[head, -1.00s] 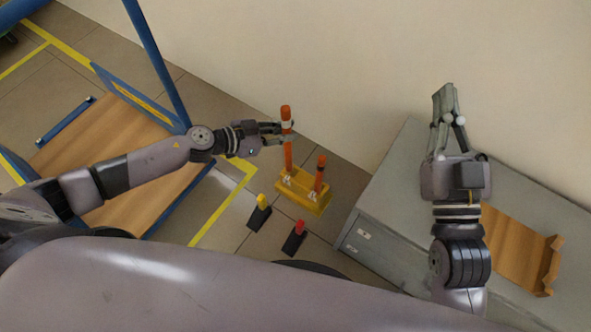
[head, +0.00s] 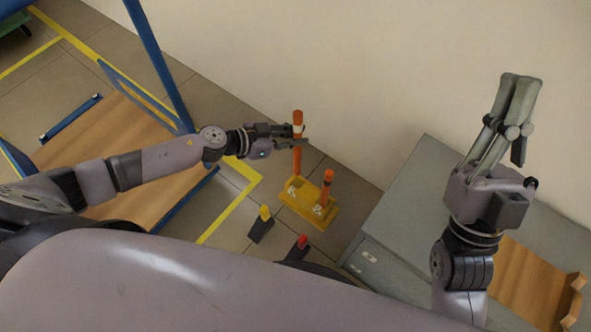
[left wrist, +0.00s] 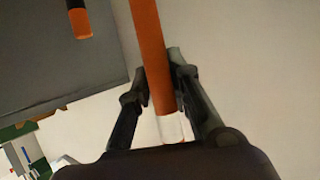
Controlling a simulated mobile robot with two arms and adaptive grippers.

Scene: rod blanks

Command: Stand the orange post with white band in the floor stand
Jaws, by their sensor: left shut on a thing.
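The orange post with a white band (head: 297,160) is upright in my left gripper (head: 299,135), which is shut on it near the band. The post also shows in the left wrist view (left wrist: 150,50), between the fingers (left wrist: 172,95), with its white band (left wrist: 171,128) close to the palm. The yellow floor stand (head: 326,220) is on the floor below. The post's lower end appears over or at the stand's left socket; I cannot tell whether it is inside. My right gripper (head: 522,92) is raised, empty, with its fingers together.
A shorter orange post (head: 326,188) stands in the right side of the stand. A yellow-topped black piece (head: 262,226) and a red-topped one (head: 300,248) are in front. A grey cabinet (head: 385,225) is at right, a blue-framed wooden cart (head: 110,155) at left, a wall behind.

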